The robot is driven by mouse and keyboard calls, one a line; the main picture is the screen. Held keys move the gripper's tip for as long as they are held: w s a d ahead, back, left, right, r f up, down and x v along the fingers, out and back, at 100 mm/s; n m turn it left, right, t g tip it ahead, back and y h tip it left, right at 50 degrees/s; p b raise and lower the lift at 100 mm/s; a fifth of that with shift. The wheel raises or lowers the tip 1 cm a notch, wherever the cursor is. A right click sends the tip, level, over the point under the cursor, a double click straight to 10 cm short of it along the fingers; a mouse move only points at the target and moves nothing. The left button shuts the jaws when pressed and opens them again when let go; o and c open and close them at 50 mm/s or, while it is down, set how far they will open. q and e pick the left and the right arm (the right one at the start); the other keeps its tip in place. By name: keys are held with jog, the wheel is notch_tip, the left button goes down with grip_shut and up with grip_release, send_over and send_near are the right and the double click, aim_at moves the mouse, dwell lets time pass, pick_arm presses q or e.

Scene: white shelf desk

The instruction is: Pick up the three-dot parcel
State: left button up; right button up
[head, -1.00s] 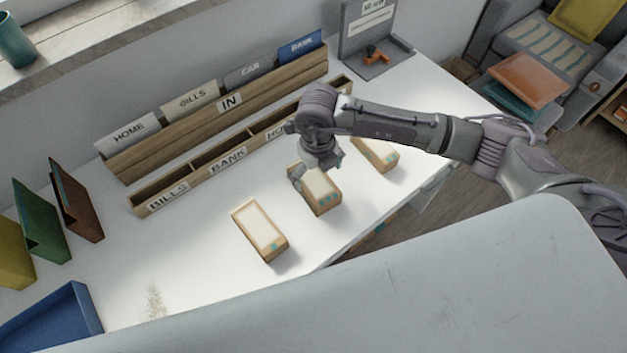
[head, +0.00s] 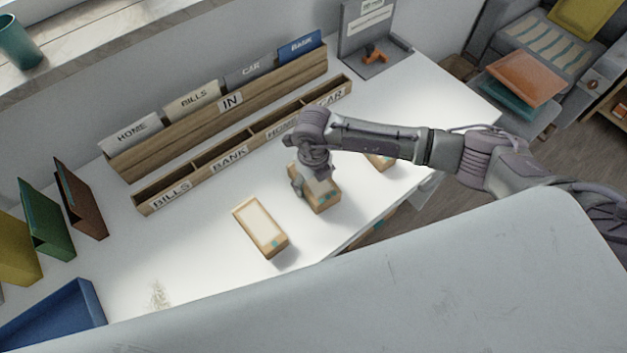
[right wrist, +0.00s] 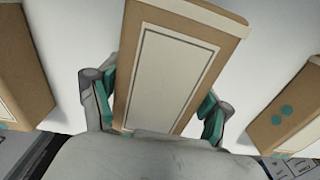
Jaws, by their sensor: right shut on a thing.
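The three-dot parcel (head: 325,203) is a tan box with a pale label, the middle one of three parcels on the white desk. My right gripper (head: 316,187) is down over it. In the right wrist view the parcel (right wrist: 172,70) lies between the two teal-padded fingers of the gripper (right wrist: 158,100), which is shut on it. Its dotted end is hidden there by my gripper. It appears still on the desk; any lift cannot be made out. My left gripper is not in view.
One parcel (head: 262,228) lies to the left and another (head: 381,161) to the right, partly behind my arm; the right one shows two dots in the wrist view (right wrist: 285,105). A wooden sorter (head: 205,180) stands behind. A blue tray (head: 75,310) is at front left.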

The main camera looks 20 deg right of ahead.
jog(key=shift+c, duration=1.2)
jog(key=shift+r, duration=0.1)
jog(key=shift+r, duration=0.45)
notch_tip(320, 180, up, 2)
jog(key=shift+r+b, duration=0.15)
jog(key=shift+b, duration=0.45)
jog(key=w+d+r+b, duration=0.35)
jog(key=d+r, duration=0.45)
jog(key=d, duration=0.3)
jog(key=s+a+r+n, duration=0.2)
jog(key=s+n, duration=0.3)
jog(key=n, duration=1.1)
jog(key=s+a+r+n, duration=0.3)
jog(key=s+n, duration=0.3)
jog(key=n, duration=1.1)
jog(key=shift+s+a+r, duration=0.15)
jog(key=shift+s+r, duration=0.15)
jog(key=shift+r, duration=0.45)
jog(key=shift+f, duration=0.1)
